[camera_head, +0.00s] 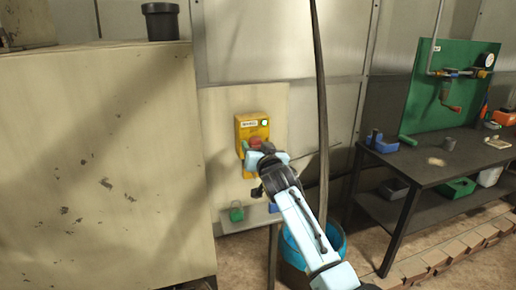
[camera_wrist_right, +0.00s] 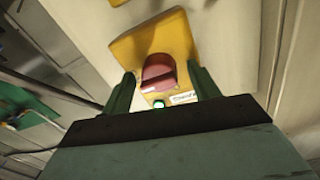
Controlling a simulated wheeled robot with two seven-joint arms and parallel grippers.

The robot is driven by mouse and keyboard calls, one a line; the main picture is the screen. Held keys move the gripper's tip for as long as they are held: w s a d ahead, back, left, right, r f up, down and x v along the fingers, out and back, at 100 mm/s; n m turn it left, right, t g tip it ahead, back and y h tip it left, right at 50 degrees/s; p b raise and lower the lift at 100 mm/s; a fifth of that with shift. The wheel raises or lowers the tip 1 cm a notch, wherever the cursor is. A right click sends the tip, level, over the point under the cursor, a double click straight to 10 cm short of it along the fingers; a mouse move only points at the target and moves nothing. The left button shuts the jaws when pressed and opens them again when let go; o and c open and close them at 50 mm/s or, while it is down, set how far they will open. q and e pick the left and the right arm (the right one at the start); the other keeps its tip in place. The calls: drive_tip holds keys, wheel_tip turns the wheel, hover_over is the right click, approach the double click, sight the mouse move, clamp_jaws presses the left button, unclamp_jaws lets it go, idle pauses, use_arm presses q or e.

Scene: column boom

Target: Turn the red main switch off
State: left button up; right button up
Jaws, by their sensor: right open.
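The red main switch (camera_head: 255,143) is a red rotary knob on a yellow box (camera_head: 243,124) fixed to the wall panel. A small green lamp (camera_head: 264,123) glows at the top of the box, beside a white label. My right gripper (camera_head: 254,158) is right in front of the box and hides part of it. In the right wrist view the red knob (camera_wrist_right: 158,72) shows between the two open fingers of my gripper (camera_wrist_right: 160,78), with a gap on each side. I cannot tell whether the fingertips reach around it. My left gripper is not in view.
A large beige cabinet (camera_head: 95,170) stands close on the left, a dark pot (camera_head: 160,21) on top. A small shelf (camera_head: 245,222) with a green padlock (camera_head: 236,212) is below the box.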

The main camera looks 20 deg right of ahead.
drive_tip(key=shift+c, duration=0.3)
drive_tip(key=c, duration=0.9)
drive_tip(key=shift+o, duration=0.2)
drive_tip(key=shift+n, duration=0.4)
drive_tip(key=n, duration=0.3)
drive_tip(key=shift+n+p, duration=0.35)
drive_tip(key=shift+n, duration=0.05)
drive_tip(key=n, duration=0.4)
drive_tip(key=shift+n, duration=0.4)
drive_tip(key=n, duration=0.2)
drive_tip(key=n+p, duration=0.1)
drive_tip(key=n, duration=0.1)
drive_tip(key=shift+f+n+t+y, duration=0.15)
drive_tip(key=shift+n+t+y, duration=0.15)
drive_tip(key=shift+n+y, duration=0.1)
drive_tip(key=shift+n+p, duration=0.3)
drive_tip(key=shift+n, duration=1.9)
drive_tip(key=shift+f, duration=0.1)
